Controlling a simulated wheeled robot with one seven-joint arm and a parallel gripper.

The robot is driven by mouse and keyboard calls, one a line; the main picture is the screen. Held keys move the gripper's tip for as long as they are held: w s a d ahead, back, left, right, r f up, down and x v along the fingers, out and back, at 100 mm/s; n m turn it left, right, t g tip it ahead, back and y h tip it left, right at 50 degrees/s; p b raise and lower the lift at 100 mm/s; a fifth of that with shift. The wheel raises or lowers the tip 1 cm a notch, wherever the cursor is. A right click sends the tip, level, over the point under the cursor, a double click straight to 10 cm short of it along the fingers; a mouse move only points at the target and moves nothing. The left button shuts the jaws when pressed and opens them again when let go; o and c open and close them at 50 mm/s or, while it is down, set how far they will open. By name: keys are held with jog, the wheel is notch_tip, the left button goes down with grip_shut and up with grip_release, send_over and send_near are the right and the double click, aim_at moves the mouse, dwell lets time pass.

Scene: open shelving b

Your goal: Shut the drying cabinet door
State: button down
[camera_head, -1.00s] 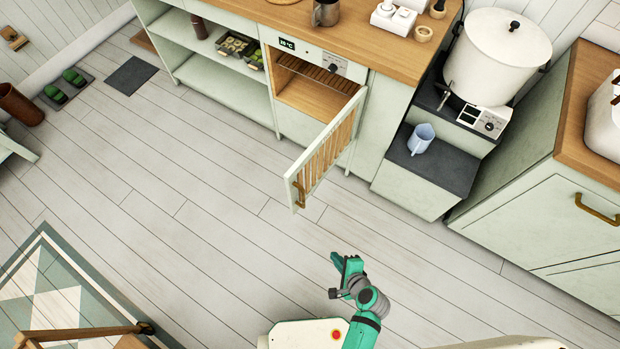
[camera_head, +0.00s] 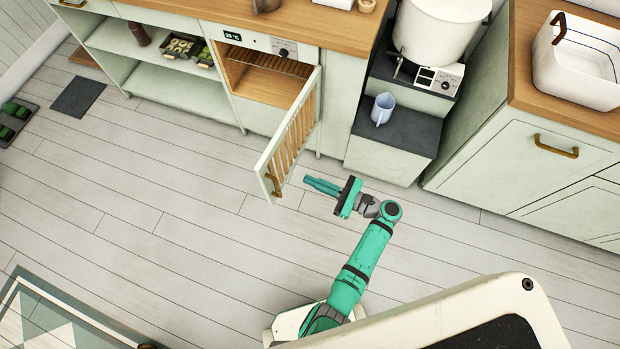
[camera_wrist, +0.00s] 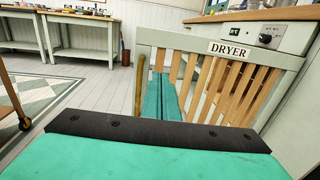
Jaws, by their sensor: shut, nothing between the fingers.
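The drying cabinet door (camera_head: 293,139) stands wide open, swung out from the cabinet (camera_head: 262,80) toward the room. It is a pale green frame with wooden slats and a brass handle (camera_head: 272,183) near its free edge. In the wrist view the door (camera_wrist: 290,58) fills the right half and bears a "DRYER" label (camera_wrist: 240,49). My gripper (camera_head: 308,184) is shut and empty. It points left, to the right of the door's free end, with a small gap seen from the head. In the wrist view its fingers (camera_wrist: 166,95) lie in front of the slats; contact cannot be told.
The counter holds a control panel (camera_head: 262,44) above the cabinet. A dark low step (camera_head: 400,125) with a blue jug (camera_head: 382,108) stands to the right, below a white pot (camera_head: 440,30). Open floor (camera_head: 180,190) lies left of the door.

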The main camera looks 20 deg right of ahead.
aim_at(272, 164)
jog(key=x, duration=1.1)
jog(key=shift+w+a, duration=0.2)
jog(key=shift+w, duration=0.05)
jog(key=shift+a, duration=0.15)
